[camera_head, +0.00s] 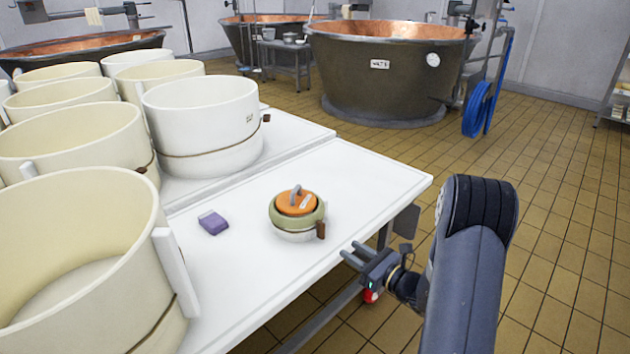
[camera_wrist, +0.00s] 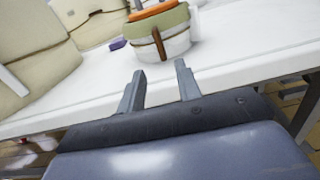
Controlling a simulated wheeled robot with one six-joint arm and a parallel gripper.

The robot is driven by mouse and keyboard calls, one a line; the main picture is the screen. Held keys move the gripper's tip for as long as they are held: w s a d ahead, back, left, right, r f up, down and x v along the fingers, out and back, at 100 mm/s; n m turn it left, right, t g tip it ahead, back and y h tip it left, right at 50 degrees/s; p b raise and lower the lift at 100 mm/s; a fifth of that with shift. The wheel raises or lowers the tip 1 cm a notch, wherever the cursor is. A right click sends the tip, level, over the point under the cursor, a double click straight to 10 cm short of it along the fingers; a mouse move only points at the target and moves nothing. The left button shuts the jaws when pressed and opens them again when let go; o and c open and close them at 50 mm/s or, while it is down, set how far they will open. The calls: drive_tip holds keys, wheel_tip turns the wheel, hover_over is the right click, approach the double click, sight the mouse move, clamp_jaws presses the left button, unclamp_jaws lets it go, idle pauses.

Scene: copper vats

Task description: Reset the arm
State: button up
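My gripper (camera_head: 354,254) is at the right edge of the white table (camera_head: 345,180), just off its side. In the wrist view my gripper (camera_wrist: 161,85) shows two fingers spread apart with nothing between them. My arm rises on the right side of the head view and bends down to the gripper. A small round pot (camera_head: 297,222) with a green band, white base and orange lid (camera_head: 296,203) stands on the table to the left of the gripper. In the wrist view the pot (camera_wrist: 160,38) is beyond the fingertips, apart from them.
A purple block (camera_head: 213,222) lies left of the pot. Several large cream tubs (camera_head: 75,240) crowd the table's left side. Copper vats (camera_head: 390,75) stand behind. A blue hose (camera_head: 478,108) hangs at the back right. The tiled floor (camera_head: 560,210) on the right is clear.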

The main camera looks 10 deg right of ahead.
sight(324, 233)
drive_tip(key=b+x, duration=0.2)
drive_tip(key=x, duration=0.7)
drive_tip(key=shift+w+a, duration=0.25)
drive_tip(key=shift+w, duration=0.05)
drive_tip(key=shift+n, duration=0.3)
